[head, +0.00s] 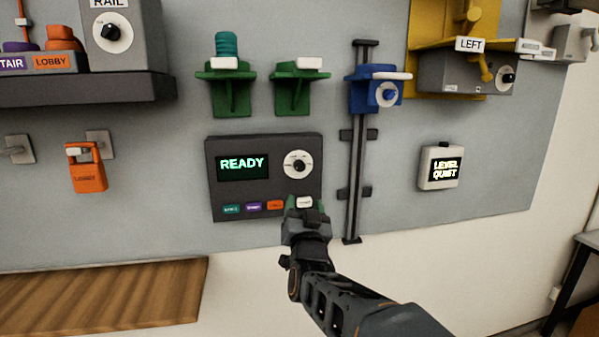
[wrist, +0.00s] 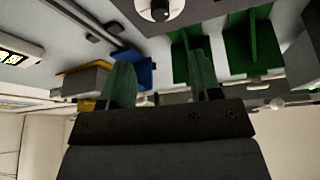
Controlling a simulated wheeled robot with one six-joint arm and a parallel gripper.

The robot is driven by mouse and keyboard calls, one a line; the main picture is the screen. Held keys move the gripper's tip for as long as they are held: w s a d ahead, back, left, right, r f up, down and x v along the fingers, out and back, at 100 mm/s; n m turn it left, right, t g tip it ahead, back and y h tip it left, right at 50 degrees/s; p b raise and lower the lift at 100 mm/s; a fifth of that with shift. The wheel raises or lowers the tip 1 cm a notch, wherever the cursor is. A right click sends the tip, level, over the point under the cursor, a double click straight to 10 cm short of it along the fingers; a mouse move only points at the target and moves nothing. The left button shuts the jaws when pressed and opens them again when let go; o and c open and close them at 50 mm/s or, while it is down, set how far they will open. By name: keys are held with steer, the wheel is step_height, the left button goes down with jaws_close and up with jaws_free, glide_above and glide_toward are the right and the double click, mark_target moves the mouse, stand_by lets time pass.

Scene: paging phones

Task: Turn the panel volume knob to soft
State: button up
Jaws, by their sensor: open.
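The dark panel (head: 262,145) hangs on the wall in the head view, with a lit "READY" screen at left. Its volume knob (head: 298,166) is a black knob on a white round dial at the upper right. In the wrist view the knob (wrist: 159,12) shows at the top edge, partly cut off. My gripper (head: 306,206) is just below the knob, in front of the panel's lower right. In the wrist view its two green fingers (wrist: 162,75) are apart with nothing between them. The knob is not between the fingers.
A blue carriage (head: 366,93) with its own dial sits on a vertical rail right of the panel. Green brackets (head: 225,84) are above it. A small "LEVEL QUIET" display (head: 441,168) is further right. Coloured buttons (head: 254,208) line the panel's bottom. An orange padlock-shaped piece (head: 87,170) hangs at left.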

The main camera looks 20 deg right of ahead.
mark_target(300, 169)
steer(key=p+x, duration=0.4)
steer(key=x, duration=0.9)
steer(key=shift+r, duration=0.1)
steer(key=c, duration=0.9)
